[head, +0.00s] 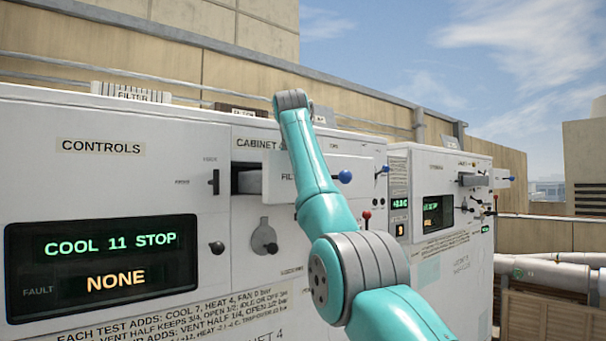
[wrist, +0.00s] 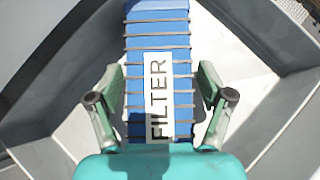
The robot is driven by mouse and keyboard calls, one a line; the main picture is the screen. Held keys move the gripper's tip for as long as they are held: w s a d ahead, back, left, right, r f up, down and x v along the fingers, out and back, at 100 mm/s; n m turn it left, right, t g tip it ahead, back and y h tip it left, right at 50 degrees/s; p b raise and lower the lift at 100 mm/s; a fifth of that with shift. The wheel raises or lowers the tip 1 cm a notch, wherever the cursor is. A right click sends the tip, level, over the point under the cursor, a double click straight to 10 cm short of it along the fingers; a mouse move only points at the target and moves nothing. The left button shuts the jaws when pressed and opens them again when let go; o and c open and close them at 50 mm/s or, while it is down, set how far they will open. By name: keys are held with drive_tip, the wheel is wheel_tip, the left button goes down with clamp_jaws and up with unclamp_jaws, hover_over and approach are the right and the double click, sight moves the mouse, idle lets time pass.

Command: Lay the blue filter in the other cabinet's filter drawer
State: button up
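The blue filter (wrist: 183,70), ribbed and with a white FILTER label, lies lengthwise in the middle of the wrist view. It is within pale, sloping walls like those of a drawer. My gripper (wrist: 160,92) has one finger on each side of the filter; narrow gaps show beside it, so it looks open. In the head view my gripper is hidden. The near cabinet (head: 190,130) has a filter drawer (head: 325,172) with a blue knob, standing out from its slot.
A pale ribbed filter (head: 130,93) lies on top of the near cabinet, with a dark labelled block (head: 240,109) beside it. The near display (head: 105,265) reads COOL 11 STOP and NONE. A red-knobbed lever (head: 367,215) and pipes (head: 550,268) stand to the right.

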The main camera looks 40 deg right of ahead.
drive_tip(key=shift+d+r, duration=0.1)
drive_tip(key=shift+r, duration=0.05)
drive_tip(key=shift+s+r, duration=0.15)
drive_tip(key=shift+r, duration=0.1)
drive_tip(key=v, duration=1.1)
drive_tip(key=shift+s+r, duration=0.1)
drive_tip(key=shift+r, duration=0.05)
drive_tip(key=shift+a, duration=0.2)
